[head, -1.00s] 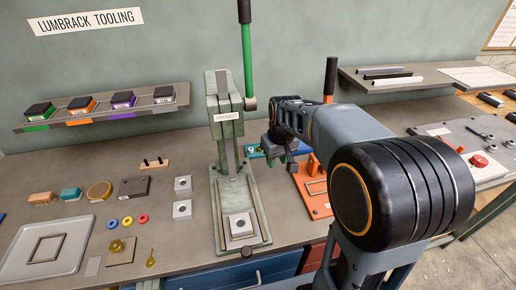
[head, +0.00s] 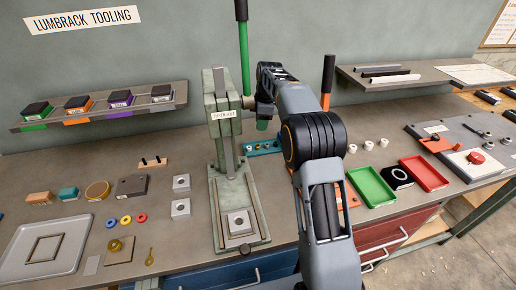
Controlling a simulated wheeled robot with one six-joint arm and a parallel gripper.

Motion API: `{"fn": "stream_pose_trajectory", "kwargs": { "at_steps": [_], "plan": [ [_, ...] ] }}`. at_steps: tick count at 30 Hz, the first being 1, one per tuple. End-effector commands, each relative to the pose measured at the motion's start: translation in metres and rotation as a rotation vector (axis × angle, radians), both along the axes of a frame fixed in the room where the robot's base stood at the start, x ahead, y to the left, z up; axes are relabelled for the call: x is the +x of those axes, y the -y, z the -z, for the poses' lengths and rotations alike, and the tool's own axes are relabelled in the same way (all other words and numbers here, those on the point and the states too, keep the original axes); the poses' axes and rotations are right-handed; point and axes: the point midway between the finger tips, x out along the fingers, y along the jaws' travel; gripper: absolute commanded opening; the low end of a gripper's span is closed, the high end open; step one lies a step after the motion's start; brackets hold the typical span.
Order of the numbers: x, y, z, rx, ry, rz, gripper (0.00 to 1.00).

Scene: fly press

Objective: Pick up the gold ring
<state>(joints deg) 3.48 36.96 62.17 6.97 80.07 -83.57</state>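A small yellow-gold ring (head: 126,219) lies flat on the bench at the left, between a blue ring (head: 112,223) and a red ring (head: 140,216). It is in plain view with nothing on it. My gripper (head: 262,123) is far to the right and higher, just right of the green press column, at the end of my raised arm. It is small and partly covered by my arm, so its fingers cannot be made out. It is well apart from the ring.
The green press (head: 223,120) stands between my gripper and the rings. Near the rings are a brass knob on a plate (head: 120,250), a brass spoon-like piece (head: 151,250), a grey tray (head: 45,247) and a dark block (head: 132,187). A shelf (head: 100,110) hangs above.

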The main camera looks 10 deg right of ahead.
Motion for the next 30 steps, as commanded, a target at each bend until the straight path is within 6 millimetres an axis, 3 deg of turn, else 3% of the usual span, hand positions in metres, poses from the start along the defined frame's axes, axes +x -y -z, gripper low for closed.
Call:
{"fn": "stream_pose_trajectory", "kwargs": {
  "at_steps": [6,16,24,30],
  "plan": [
    [0.001,-0.005,0.036,0.000,-0.002,0.001,0.34],
    [0.001,-0.007,0.056,0.000,0.000,0.003,0.34],
    [0.001,-0.011,0.091,0.000,0.000,0.003,0.34],
    [0.001,-0.012,0.102,0.000,0.001,0.003,0.34]
  ]
}}
